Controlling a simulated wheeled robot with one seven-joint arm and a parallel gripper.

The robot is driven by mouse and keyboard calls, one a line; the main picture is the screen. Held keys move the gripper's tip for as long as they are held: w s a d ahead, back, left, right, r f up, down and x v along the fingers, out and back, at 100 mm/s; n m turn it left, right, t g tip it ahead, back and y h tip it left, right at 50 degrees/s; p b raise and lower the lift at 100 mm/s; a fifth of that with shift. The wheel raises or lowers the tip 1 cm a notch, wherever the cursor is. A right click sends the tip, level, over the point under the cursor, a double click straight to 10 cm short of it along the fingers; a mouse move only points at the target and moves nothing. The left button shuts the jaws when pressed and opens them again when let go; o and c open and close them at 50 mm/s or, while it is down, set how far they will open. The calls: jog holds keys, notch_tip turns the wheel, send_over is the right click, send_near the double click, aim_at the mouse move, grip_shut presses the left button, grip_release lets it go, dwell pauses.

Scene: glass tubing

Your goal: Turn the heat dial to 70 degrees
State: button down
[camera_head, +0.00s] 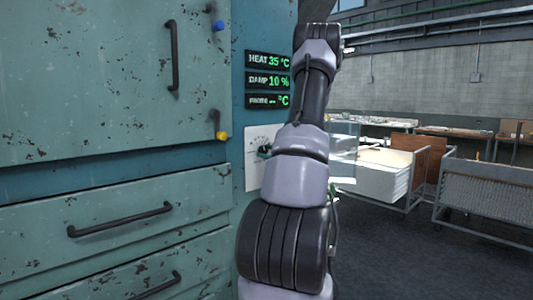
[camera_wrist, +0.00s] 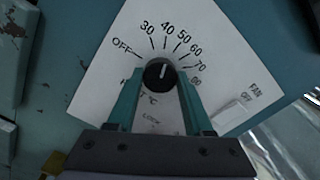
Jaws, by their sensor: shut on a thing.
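The heat dial (camera_wrist: 159,73) is a round black knob with a white pointer line, on a white scale plate (camera_wrist: 105,75) marked OFF, 30, 40, 50, 60, 70 and 80. Its pointer points up, between 30 and 40 or close to 40. My gripper (camera_wrist: 159,82) is shut on the dial, with one green finger on each side. The HEAT readout (camera_head: 268,61) in the head view shows 35 °C. In the head view my arm hides most of the plate (camera_head: 252,172), and green fingertips show at the dial.
A FAN switch (camera_wrist: 232,113) sits on the plate to the right of the dial. Readouts for DAMP (camera_head: 268,81) and a probe (camera_head: 268,101) are below HEAT. Cabinet doors and drawers with black handles (camera_head: 120,219) are at left. Carts and benches stand at right.

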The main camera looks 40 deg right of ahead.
jog(key=m, duration=1.3)
jog(key=shift+a, duration=0.1)
dwell(0.4)
jog(key=shift+c, duration=1.4)
grip_release()
jog(key=s, duration=1)
jog(key=shift+s+d, duration=0.4)
jog(key=shift+d, duration=0.05)
